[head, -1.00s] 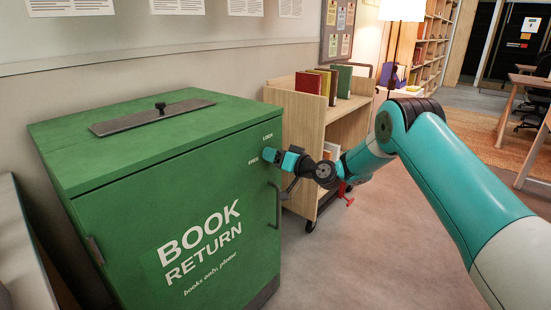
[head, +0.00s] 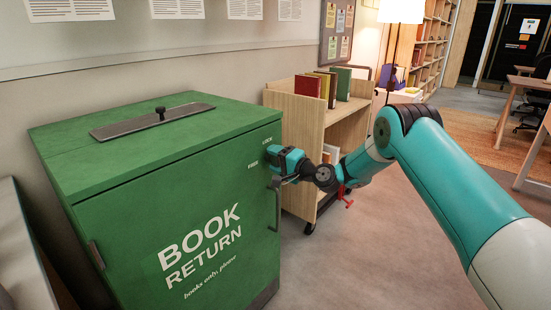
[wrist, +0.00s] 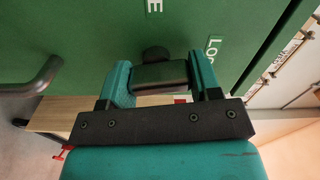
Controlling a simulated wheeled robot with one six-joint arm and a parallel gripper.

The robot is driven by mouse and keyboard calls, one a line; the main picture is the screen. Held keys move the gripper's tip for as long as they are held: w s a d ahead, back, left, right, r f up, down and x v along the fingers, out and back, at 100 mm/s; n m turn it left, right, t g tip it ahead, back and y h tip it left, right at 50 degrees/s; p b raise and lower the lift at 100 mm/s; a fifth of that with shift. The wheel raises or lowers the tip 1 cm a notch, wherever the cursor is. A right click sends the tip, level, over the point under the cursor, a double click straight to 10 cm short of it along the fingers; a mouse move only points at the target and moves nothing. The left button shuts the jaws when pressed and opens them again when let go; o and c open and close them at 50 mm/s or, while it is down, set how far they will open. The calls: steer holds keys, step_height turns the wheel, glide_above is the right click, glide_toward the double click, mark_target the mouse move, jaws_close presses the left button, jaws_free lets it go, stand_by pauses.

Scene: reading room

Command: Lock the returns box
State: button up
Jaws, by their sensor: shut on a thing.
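The returns box (head: 130,180) is a green cabinet marked BOOK RETURN, its front door shut. A dark lock knob (wrist: 158,74) sits on the door near its upper right edge, by the white LOCK label (head: 267,139) and FREE label (head: 252,165). My gripper (head: 276,158) is at that knob; in the wrist view its two teal fingers (wrist: 160,82) are shut on it, one on each side. In the head view the gripper hides the knob. I cannot tell which label the knob points to.
A dark door handle (head: 275,203) is below the gripper, close to it. A wooden book cart (head: 298,150) stands just right of the box, with books on top. A wall is behind. The floor in front of the cart is clear.

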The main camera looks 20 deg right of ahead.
steer(key=shift+m, duration=0.9)
steer(key=o, duration=0.9)
steer(key=shift+d, duration=0.1)
steer(key=b+v, duration=0.6)
steer(key=v, duration=1.1)
steer(key=shift+s, duration=0.15)
